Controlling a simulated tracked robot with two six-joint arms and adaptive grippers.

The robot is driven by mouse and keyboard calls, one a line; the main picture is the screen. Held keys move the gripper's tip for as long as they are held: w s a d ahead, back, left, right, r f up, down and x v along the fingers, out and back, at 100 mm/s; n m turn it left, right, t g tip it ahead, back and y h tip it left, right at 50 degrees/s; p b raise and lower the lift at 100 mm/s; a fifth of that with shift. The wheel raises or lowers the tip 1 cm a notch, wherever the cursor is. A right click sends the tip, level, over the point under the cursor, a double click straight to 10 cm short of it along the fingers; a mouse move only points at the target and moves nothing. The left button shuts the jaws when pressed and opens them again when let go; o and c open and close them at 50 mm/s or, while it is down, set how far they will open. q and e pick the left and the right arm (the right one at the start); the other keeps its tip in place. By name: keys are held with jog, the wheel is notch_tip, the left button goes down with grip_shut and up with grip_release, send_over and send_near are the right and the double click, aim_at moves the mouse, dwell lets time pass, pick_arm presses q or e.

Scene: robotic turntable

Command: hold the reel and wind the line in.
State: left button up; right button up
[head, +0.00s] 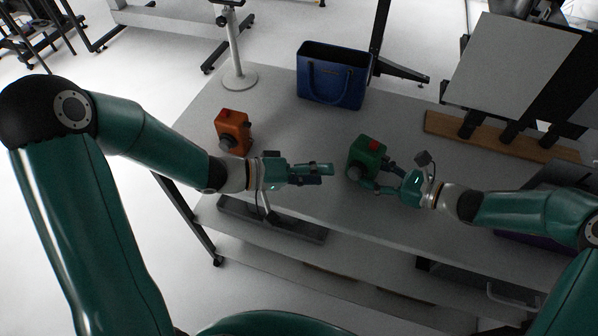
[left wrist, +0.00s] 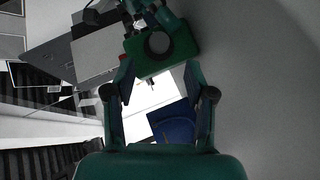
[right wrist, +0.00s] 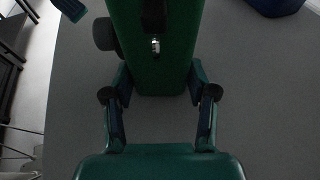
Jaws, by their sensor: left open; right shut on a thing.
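A green reel (head: 366,155) with a red part on top and a dark round knob (head: 354,171) on its left side sits at the middle of the table. My right gripper (head: 378,174) is shut on the green reel's body, which fills the space between its fingers in the right wrist view (right wrist: 155,65). My left gripper (head: 326,174) is open and empty, just left of the knob and apart from it. In the left wrist view, the reel (left wrist: 180,52) and its knob (left wrist: 158,42) face the open fingers. I cannot make out any line.
A similar orange box (head: 233,128) with a dark knob stands at the left of the table, behind my left arm. A blue bag (head: 333,78) stands at the back. A wooden board (head: 490,140) lies at the back right. The table between the bag and the reel is clear.

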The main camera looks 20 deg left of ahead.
pick_arm(q)
jog(key=shift+v, duration=2.3)
pick_arm(e)
jog(key=o, duration=0.9)
jog(key=shift+o, duration=0.2)
